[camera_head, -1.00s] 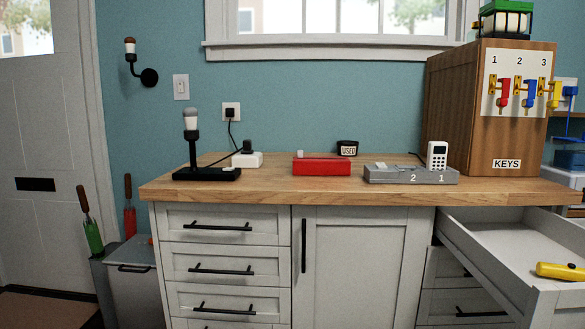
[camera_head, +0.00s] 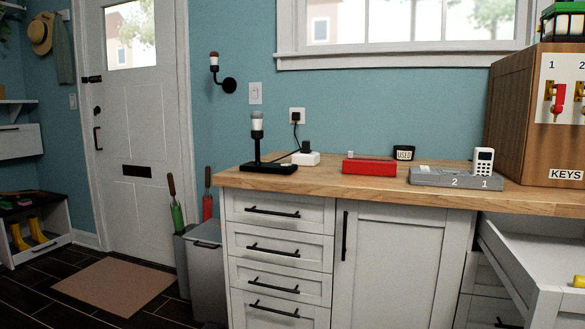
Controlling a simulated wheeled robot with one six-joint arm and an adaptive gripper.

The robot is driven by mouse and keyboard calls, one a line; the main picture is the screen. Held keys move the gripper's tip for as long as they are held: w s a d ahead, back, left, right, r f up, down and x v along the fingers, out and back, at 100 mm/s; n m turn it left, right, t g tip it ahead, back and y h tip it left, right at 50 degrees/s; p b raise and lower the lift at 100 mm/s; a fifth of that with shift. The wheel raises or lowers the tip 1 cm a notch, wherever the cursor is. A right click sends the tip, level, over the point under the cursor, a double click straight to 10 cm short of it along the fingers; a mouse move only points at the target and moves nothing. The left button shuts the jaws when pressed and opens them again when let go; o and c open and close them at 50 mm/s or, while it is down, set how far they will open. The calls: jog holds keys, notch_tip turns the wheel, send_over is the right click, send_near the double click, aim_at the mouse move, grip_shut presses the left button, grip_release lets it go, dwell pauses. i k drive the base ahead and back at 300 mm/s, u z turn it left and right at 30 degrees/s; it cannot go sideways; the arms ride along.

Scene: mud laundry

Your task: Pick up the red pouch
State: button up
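A red, flat, box-shaped thing (camera_head: 369,168) lies on the wooden counter (camera_head: 330,184), right of the middle of the picture. It is the only red item on the counter; I cannot tell for sure that it is the pouch. A small light piece shows at its back left edge. A grey two-slot dock (camera_head: 440,178) marked 2 and 1 stands close to its right, with a white keypad handset (camera_head: 484,161) in slot 1. My gripper is not in view.
A black lamp (camera_head: 257,145) and a white plug box (camera_head: 306,158) stand left on the counter. A USED container (camera_head: 403,153) is behind. An open drawer (camera_head: 520,250) juts out at right. A grey bin (camera_head: 207,275) and doormat (camera_head: 114,286) are at left.

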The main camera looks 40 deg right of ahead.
aim_at(364, 166)
jog(key=u, duration=0.25)
jog(key=i, duration=2.15)
jog(key=z, duration=1.9)
